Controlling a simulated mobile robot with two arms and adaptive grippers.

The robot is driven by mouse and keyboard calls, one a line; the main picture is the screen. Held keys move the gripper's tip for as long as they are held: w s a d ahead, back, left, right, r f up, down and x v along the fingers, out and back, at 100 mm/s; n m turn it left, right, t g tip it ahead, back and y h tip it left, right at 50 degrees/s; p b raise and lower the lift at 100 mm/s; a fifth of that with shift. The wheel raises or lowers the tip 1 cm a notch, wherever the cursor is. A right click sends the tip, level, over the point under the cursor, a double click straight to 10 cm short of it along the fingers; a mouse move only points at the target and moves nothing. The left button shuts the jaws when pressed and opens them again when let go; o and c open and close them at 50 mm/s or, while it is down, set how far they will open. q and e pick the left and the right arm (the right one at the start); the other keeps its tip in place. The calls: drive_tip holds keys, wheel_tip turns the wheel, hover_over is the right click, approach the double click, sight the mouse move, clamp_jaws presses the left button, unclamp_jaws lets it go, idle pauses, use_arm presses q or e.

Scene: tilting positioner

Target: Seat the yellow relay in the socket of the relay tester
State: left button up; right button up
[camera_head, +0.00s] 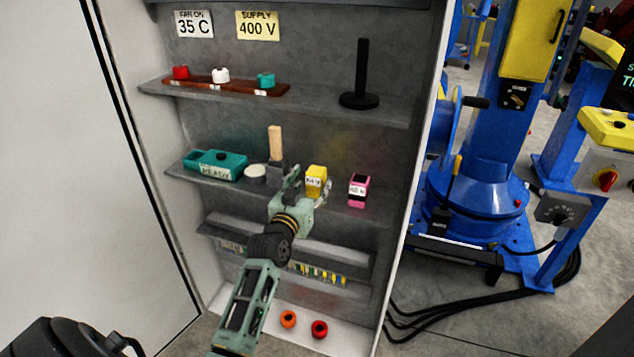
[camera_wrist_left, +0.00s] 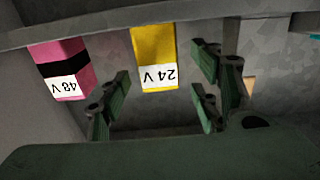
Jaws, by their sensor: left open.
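The yellow relay (camera_head: 316,172), labelled 24 V in the left wrist view (camera_wrist_left: 153,45), stands on the middle shelf of the cabinet. My left gripper (camera_head: 309,190) is open in front of the relay. In the left wrist view its fingers (camera_wrist_left: 160,88) are spread, with the relay between and beyond them, and the gap looks empty. A teal box marked READY (camera_head: 222,158), which looks like the relay tester, sits at the left of the same shelf. I cannot make out its socket clearly. My right gripper is not in view.
A pink and black relay (camera_head: 359,188), labelled 48 V in the left wrist view (camera_wrist_left: 64,60), stands right of the yellow one. A round pale container (camera_head: 255,171) and a wooden-handled tool (camera_head: 275,143) stand to the left. The upper shelf (camera_head: 320,104) is above.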

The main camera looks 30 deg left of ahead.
sight(313, 181)
use_arm(q)
drive_tip(key=x, duration=0.4)
drive_tip(key=shift+d+f, duration=0.1)
drive_tip(key=shift+f, duration=0.1)
drive_tip(key=c, duration=1.3)
